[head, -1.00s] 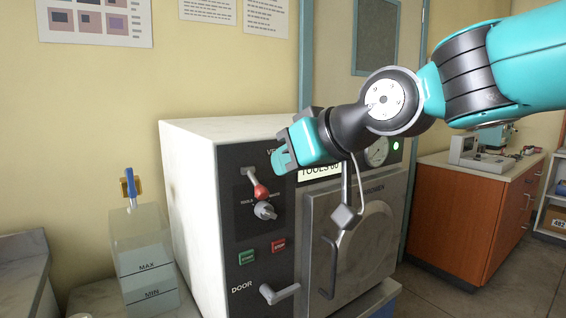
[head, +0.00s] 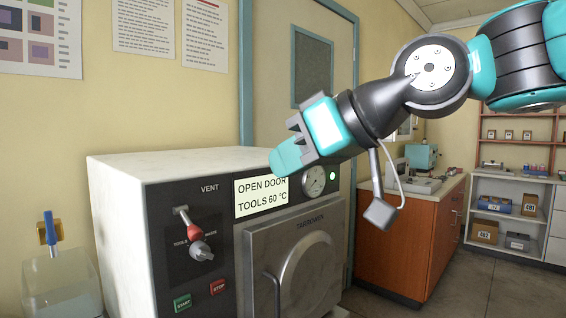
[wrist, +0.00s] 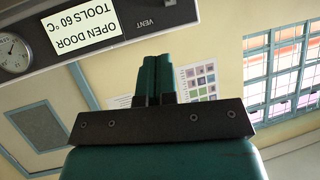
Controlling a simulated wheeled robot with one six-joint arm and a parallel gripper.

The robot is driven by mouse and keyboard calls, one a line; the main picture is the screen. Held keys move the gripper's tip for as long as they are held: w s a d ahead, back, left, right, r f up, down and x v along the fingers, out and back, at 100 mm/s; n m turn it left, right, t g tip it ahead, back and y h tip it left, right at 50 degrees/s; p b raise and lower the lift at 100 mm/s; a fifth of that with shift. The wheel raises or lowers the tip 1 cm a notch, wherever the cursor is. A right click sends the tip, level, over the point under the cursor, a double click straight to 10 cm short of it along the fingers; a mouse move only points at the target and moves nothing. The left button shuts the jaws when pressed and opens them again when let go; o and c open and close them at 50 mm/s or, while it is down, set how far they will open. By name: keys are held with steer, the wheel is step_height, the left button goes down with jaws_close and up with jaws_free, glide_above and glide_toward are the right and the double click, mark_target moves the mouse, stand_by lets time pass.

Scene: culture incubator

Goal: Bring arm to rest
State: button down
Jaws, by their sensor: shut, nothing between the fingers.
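My arm reaches in from the upper right of the head view. My gripper (head: 282,160) is in front of the top right of the incubator's panel, apart from any handle. In the wrist view my gripper (wrist: 159,60) has its two teal fingers together with nothing between them. The white incubator (head: 130,170) has a dark front panel with a lit display (head: 261,196) reading "OPEN DOOR TOOLS 60 °C". Its round metal door (head: 305,268) looks shut. The display also shows upside down in the wrist view (wrist: 82,24).
A red-tipped vent lever (head: 193,231) and a pressure gauge (head: 313,180) sit on the panel. A clear tank (head: 62,285) stands at the left. An orange cabinet (head: 405,240) and shelves with boxes (head: 510,215) stand at the right. Open floor lies between them.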

steer(key=s+d+f+m+g+h+p, duration=0.3)
steer(key=s+d+f+g+h+p, duration=0.3)
steer(key=s+d+f, duration=0.8)
step_height(320, 180, down, 2)
steer(key=shift+s+m+p, duration=0.3)
steer(key=shift+s+p, duration=0.1)
steer(key=shift+s, duration=0.85)
